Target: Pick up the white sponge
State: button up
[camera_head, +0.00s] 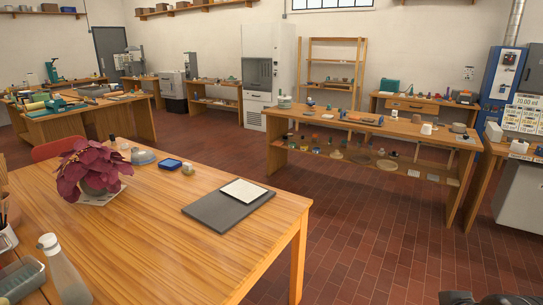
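No thing in view is clearly a white sponge. A flat white square (244,191) lies on a dark grey board (212,212) near the right edge of the near wooden table; it looks thin, and I cannot tell whether it is a sponge, a sheet or a tile. A small white block-like thing (426,129) stands on the middle workbench, too small to identify. Dark parts, probably of my arm or gripper (490,299), show cut off at the bottom right edge. Their fingertips and any hold are not clear.
The middle workbench (375,125) holds several small things. Brick floor (365,235) lies open between them.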

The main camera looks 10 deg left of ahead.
aim_at(188, 169)
jog(key=i+j+u, duration=0.2)
jog(key=i+u, duration=0.9)
jog(key=u, duration=0.15)
